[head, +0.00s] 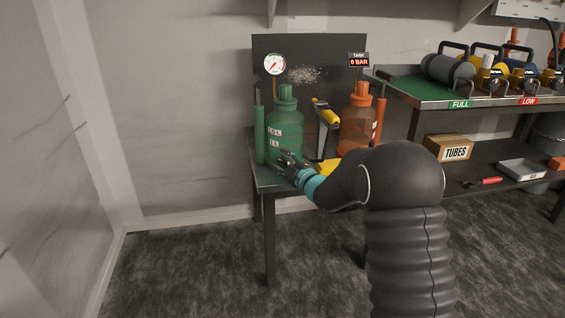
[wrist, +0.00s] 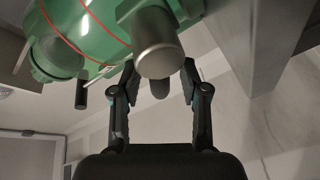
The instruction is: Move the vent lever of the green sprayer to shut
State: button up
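The green sprayer (head: 284,115) stands upright on the left of the small bench. My gripper (head: 287,160) is at its lower front in the head view. In the wrist view the green sprayer (wrist: 95,25) fills the top left. A silver cylinder (wrist: 155,45) juts from it, and a dark rounded end (wrist: 160,88) shows just below that. My gripper (wrist: 159,67) is open, with one finger on each side of these parts; I cannot tell whether it touches them. A black peg (wrist: 82,95) hangs to the left, outside the fingers. I cannot tell which part is the vent lever.
An orange sprayer (head: 357,122) stands right of the green one, with a yellow-handled tool (head: 325,112) between. A gauge (head: 275,64) and a "0 BAR" display (head: 358,60) are on the back panel. A shelf (head: 400,92) with cylinders is at right. The floor left is clear.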

grip_shut()
